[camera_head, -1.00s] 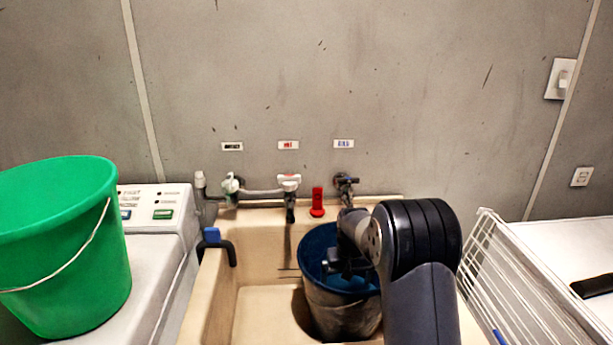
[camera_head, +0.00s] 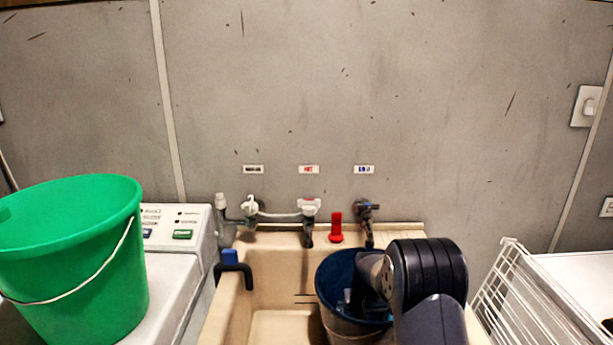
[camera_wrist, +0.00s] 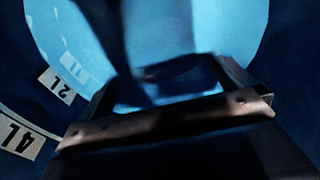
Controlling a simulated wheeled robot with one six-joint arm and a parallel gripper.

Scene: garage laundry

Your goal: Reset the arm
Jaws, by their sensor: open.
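My arm reaches in from the lower right over the sink. My gripper (camera_head: 350,303) is at the mouth of a dark blue bucket (camera_head: 324,272), pointing down into it, and is partly hidden by my own arm. In the wrist view the open gripper (camera_wrist: 168,92) shows against the bucket's blue inside (camera_wrist: 55,30), where white volume labels such as 2L and 4L can be read. I see nothing held between the fingers. Shadow makes the bottom of the bucket hard to read.
The bucket stands in a cream sink (camera_head: 238,310). Taps (camera_head: 309,208) and a red part (camera_head: 336,228) line its back edge. A green bucket (camera_head: 75,265) sits on a white machine (camera_head: 180,262) at left. A white wire rack (camera_head: 505,300) stands at right. The grey wall is behind.

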